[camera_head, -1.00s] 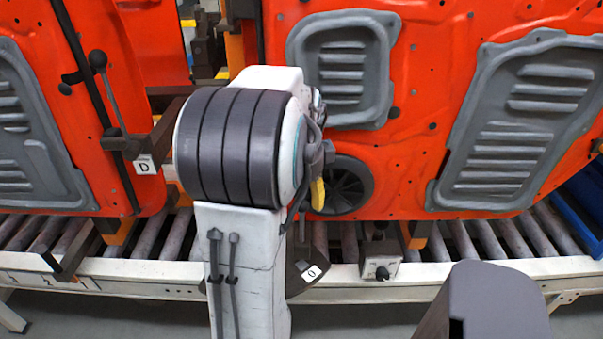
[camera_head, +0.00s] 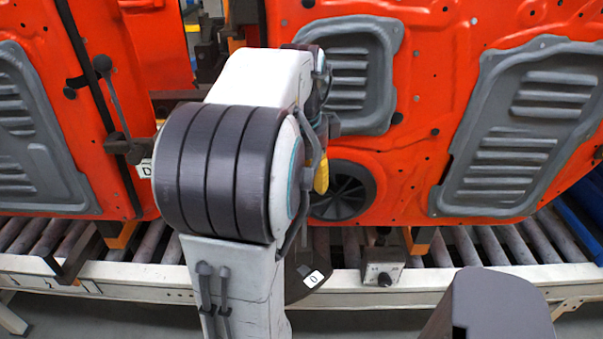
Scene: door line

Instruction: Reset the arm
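My arm (camera_head: 235,165) stands in the middle of the head view, white with a thick dark grey ribbed joint. Its upper white link (camera_head: 262,78) reaches away from the camera, toward the orange door panels. Dark parts and a yellow piece (camera_head: 321,175) show along its right side. I cannot make out my gripper's fingers; the arm hides whatever lies beyond it. An orange door panel with grey inserts (camera_head: 425,150) stands behind and right of the arm. Another orange door panel (camera_head: 100,140) stands at the left.
A roller conveyor (camera_head: 480,245) with a pale rail runs across below the doors. A dark lever (camera_head: 112,90) is at the left door. A small grey box with a knob (camera_head: 383,268) sits at the rail. A blue bin (camera_head: 585,215) is at the right edge.

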